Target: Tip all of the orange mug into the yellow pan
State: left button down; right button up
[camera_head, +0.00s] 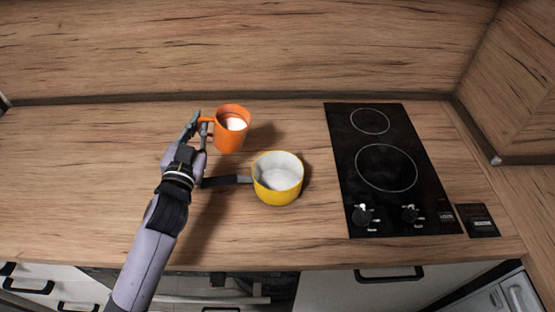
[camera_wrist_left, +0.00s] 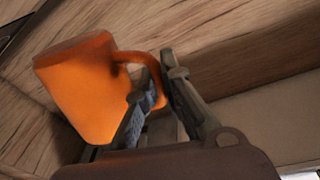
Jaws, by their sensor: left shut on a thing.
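The orange mug (camera_head: 231,138) is behind and left of the yellow pan in the head view, close to upright, with something white inside. It also fills the left of the left wrist view (camera_wrist_left: 88,90). My left gripper (camera_head: 200,124) is shut on the mug's handle, which points left. The fingers (camera_wrist_left: 160,88) pinch the handle in the left wrist view. The yellow pan (camera_head: 278,194) stands on the counter with its dark handle pointing left, close to my left arm. Its inside looks pale; I see no clear contents. My right gripper is not in view.
A black two-ring hob (camera_head: 385,202) with two knobs lies to the right of the pan. A small dark panel (camera_head: 478,220) is beside it. The wooden splashback (camera_head: 240,45) rises behind. The counter (camera_head: 70,190) is clear on the left.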

aim_at(222, 130)
pick_arm(q)
jog(key=shift+s+d+r+m, duration=0.1)
jog(key=shift+d+r+m, duration=0.05)
jog(key=shift+r+m, duration=0.2)
jog(key=shift+s+d+f+b, duration=0.1)
jog(key=shift+d+b, duration=0.15)
jog(key=shift+b, duration=0.2)
jog(key=shift+s+d+r+m+t+b, duration=0.1)
jog(key=shift+s+d+m+t+b, duration=0.15)
jog(key=shift+m, duration=0.3)
jog(key=shift+d+r+m+t+b, duration=0.1)
jog(key=shift+d+m+t+b, duration=0.05)
jog(key=shift+d+m+b, duration=0.3)
jog(key=shift+s, duration=0.1)
jog(key=shift+d+m+h, duration=0.35)
jog(key=shift+d+h, duration=0.05)
jog(key=shift+s+b, duration=0.2)
jog(key=shift+b, duration=0.15)
